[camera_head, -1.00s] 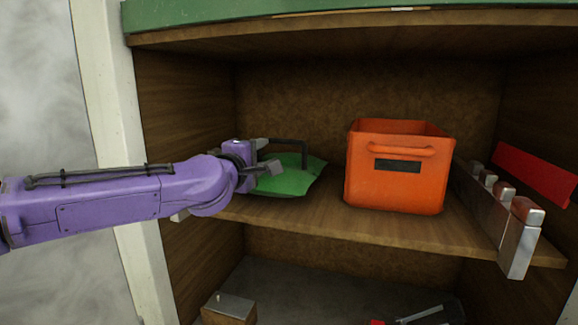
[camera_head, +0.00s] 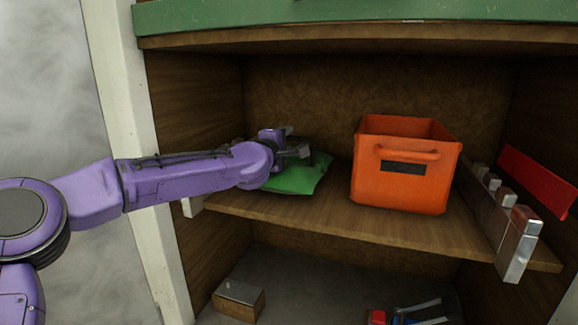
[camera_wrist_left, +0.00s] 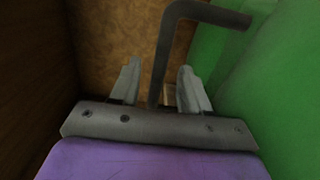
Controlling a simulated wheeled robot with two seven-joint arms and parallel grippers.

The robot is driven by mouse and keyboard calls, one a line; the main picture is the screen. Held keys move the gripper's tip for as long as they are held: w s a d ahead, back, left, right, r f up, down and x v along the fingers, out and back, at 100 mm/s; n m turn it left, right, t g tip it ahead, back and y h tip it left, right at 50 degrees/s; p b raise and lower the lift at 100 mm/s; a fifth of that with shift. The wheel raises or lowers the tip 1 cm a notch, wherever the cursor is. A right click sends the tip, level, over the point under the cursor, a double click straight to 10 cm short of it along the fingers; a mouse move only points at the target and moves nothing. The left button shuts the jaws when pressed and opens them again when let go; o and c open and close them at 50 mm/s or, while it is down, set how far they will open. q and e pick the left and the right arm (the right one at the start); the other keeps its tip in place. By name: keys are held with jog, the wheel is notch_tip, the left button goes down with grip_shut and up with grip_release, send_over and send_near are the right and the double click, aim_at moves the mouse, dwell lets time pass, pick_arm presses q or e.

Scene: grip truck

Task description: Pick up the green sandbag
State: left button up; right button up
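The green sandbag (camera_head: 302,178) lies on the left part of the wooden shelf, partly hidden by my left arm. It fills the right side of the left wrist view (camera_wrist_left: 285,100). Its dark, bent handle (camera_wrist_left: 205,12) runs down between my left fingertips in that view. My left gripper (camera_head: 300,148) is over the bag; in the left wrist view its fingers (camera_wrist_left: 160,88) are apart, one on each side of the handle, with gaps visible. My right gripper is not in view.
An orange crate (camera_head: 402,183) stands on the shelf (camera_head: 330,217) right of the bag. A metal-ended rack (camera_head: 515,243) and a red panel (camera_head: 537,180) are at the right wall. A wooden block (camera_head: 238,300) lies on the lower level. The cabinet's left wall is close to my arm.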

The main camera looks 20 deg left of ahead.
pick_arm(q)
grip_shut()
dwell(1.2)
jog(key=shift+r, duration=0.35)
jog(key=shift+w, duration=0.15)
